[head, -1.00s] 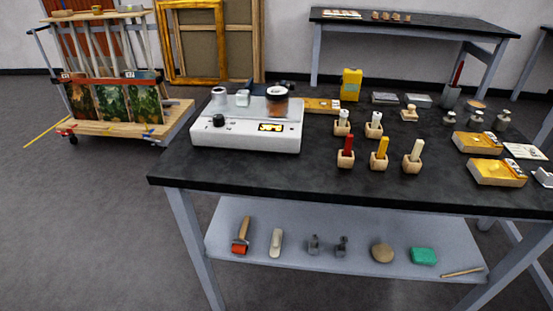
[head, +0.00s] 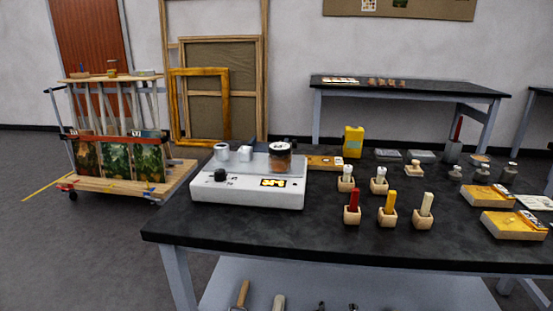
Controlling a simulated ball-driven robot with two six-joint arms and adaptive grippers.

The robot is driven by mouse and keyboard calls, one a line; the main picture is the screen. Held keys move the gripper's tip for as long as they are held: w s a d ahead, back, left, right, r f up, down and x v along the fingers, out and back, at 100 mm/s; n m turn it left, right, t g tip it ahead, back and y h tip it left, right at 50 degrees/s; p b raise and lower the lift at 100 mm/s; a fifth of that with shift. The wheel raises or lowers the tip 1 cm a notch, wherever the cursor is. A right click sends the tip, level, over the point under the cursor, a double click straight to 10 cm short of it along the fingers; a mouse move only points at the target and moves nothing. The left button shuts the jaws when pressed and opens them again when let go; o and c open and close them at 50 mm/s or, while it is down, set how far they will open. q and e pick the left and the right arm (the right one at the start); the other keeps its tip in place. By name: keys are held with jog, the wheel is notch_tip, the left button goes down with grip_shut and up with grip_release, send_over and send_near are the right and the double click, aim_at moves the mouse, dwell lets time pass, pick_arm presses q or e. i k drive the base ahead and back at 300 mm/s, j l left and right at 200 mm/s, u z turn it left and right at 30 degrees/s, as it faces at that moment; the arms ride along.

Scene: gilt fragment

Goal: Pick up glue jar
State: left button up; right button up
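Two small pale containers (head: 222,151) stand on the device's left part. Neither of my grippers shows in the head view.
Wooden blocks holding red, yellow and cream sticks (head: 388,209) stand right of the device. A yellow can (head: 353,141) is behind them. Yellow-topped trays (head: 513,224) lie at the right. The table's front strip is clear. A cart with paintings (head: 118,157) stands at the left.

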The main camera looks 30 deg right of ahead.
aim_at(279, 154)
jog(key=k+l+u, duration=0.35)
jog(key=l, duration=0.15)
jog(key=k+l+u, duration=0.25)
jog(key=l+u, duration=0.15)
jog(key=k+l+u, duration=0.35)
jog(key=l, duration=0.15)
